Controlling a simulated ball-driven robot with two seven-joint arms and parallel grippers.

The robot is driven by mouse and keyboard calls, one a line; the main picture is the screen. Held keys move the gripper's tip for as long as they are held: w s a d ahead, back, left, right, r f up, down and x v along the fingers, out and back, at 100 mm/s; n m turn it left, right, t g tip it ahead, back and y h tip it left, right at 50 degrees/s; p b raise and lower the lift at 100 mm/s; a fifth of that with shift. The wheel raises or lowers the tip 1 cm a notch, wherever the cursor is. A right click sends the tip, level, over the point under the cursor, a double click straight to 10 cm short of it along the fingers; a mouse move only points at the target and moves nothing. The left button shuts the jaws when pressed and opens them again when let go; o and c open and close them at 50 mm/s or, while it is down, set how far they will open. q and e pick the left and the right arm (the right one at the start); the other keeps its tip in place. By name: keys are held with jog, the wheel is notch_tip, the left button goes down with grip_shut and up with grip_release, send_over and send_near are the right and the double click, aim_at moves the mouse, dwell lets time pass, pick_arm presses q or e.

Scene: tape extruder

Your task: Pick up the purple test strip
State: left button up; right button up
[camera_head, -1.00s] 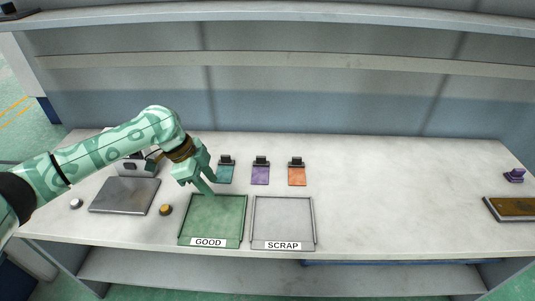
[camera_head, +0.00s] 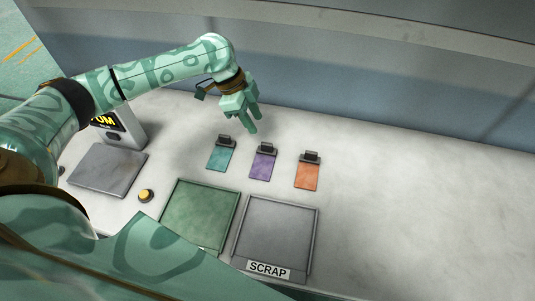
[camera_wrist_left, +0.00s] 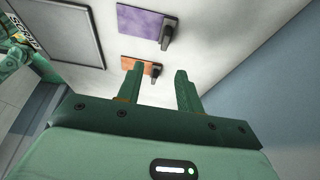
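The purple test strip (camera_head: 262,168) lies flat on the table between a teal strip (camera_head: 220,159) and an orange strip (camera_head: 307,177). A dark clip sits at its far end. My left gripper (camera_head: 255,125) is open and empty, in the air behind the strips near the purple strip's clip. In the left wrist view the purple strip (camera_wrist_left: 140,24) shows at the top, beyond the open fingers (camera_wrist_left: 159,71). The orange strip (camera_wrist_left: 133,65) is partly hidden behind one finger. My right gripper is not in view.
A green tray (camera_head: 239,212) and a grey SCRAP tray (camera_head: 317,237) stand in front of the strips. A grey plate (camera_head: 107,170), a yellow button (camera_head: 146,195) and a device with a display (camera_head: 122,124) are at left. The table's right side is clear.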

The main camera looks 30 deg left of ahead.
pick_arm(q)
jog(key=b, duration=0.2)
send_over(266, 143)
jog(key=f, duration=0.4)
jog(key=s+a+f, duration=0.1)
jog(key=shift+f, duration=0.4)
jog(key=shift+d+f, duration=0.2)
jog(key=shift+f, duration=0.15)
jog(key=b+x, duration=0.1)
jog(key=x, duration=0.1)
jog(key=a+b+x, duration=0.1)
jog(key=x, duration=0.1)
jog(key=shift+w+d+f, duration=0.15)
jog(key=shift+w+f, duration=0.1)
jog(key=shift+f, duration=0.3)
jog(key=shift+d+f, duration=0.1)
jog(key=shift+f, duration=0.1)
jog(key=shift+r, duration=0.15)
grip_shut()
